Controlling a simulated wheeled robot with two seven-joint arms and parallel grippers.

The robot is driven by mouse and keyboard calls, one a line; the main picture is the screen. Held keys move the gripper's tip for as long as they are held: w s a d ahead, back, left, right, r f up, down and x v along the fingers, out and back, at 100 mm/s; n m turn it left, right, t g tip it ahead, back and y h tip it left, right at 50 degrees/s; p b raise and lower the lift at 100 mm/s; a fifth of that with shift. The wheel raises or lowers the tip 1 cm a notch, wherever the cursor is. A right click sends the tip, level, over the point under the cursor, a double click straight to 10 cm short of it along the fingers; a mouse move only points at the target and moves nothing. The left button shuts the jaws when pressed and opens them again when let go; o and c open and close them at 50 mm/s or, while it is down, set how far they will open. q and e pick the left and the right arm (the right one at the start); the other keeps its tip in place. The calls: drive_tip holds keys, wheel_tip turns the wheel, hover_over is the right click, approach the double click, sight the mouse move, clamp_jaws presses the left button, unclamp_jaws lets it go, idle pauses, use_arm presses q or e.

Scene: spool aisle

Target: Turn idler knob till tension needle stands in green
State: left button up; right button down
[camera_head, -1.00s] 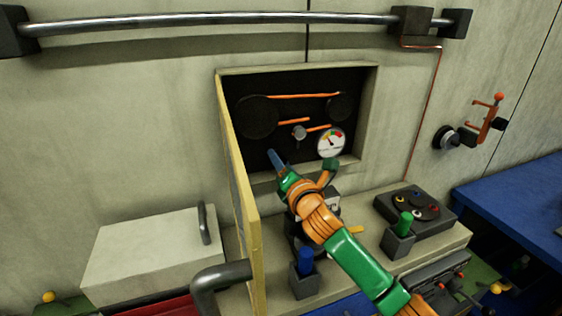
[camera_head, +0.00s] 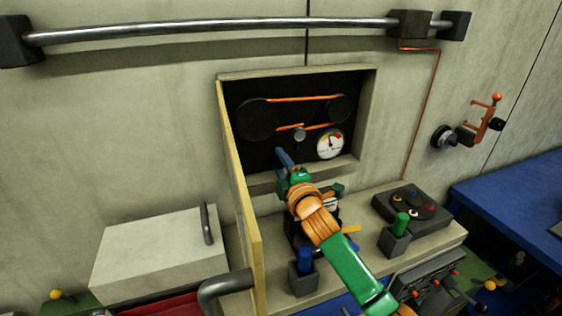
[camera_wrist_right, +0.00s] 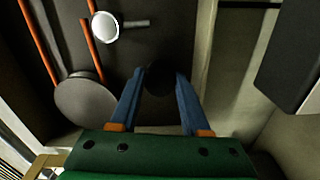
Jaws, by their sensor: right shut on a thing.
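My right gripper (camera_head: 285,159) reaches into the open wall recess, below the belt. In the right wrist view, its blue fingers (camera_wrist_right: 156,84) are shut on a dark round knob (camera_wrist_right: 160,76), one finger on each side. In the head view the knob is hidden behind the gripper. The tension gauge (camera_head: 330,145) is a white dial with coloured zones, right of the gripper. Its needle points roughly upward, but the exact zone is too small to tell. The silver idler pulley (camera_head: 299,134) sits by the orange belt (camera_head: 303,99). My left gripper is not in view.
A yellow-edged door (camera_head: 238,180) stands open at the recess's left. On the ledge below are a black control box (camera_head: 411,203) and a holder with a green-handled item (camera_head: 401,225). A blue-handled item (camera_head: 304,262) stands in front. A steel rail (camera_head: 220,27) runs above.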

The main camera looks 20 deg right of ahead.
drive_tip(key=m, duration=0.4)
drive_tip(key=shift+r+m+p, duration=0.2)
drive_tip(key=shift+m+p, duration=0.1)
drive_tip(key=shift+p, duration=0.1)
drive_tip(key=shift+m+p, duration=0.3)
drive_tip(key=shift+m, duration=1.5)
drive_tip(key=shift+r, duration=0.1)
drive_tip(key=c, duration=0.7)
unclamp_jaws()
drive_tip(key=o, duration=0.3)
drive_tip(key=shift+w+f, duration=0.15)
drive_tip(key=shift+f, duration=0.1)
